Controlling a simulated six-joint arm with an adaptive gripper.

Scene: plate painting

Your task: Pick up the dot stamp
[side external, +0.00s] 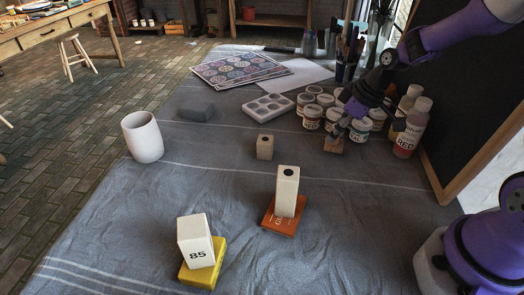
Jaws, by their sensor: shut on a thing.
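My gripper (337,134) points down at the right of the cloth-covered table, beside the paint jars. It is shut on a small tan wooden block (333,146), low over or touching the cloth; I cannot tell which. The block's stamping face is hidden, so its pattern cannot be read. A similar small block (264,153) with a dark round mark on top stands to the left, apart from my gripper. A taller pale block (286,195) with a dark round mark on top stands on an orange pad (272,224) nearer the front.
Paint jars (312,118) and bottles (407,138) crowd close to my gripper. A white block marked 85 (197,240) stands on a yellow pad (215,270).

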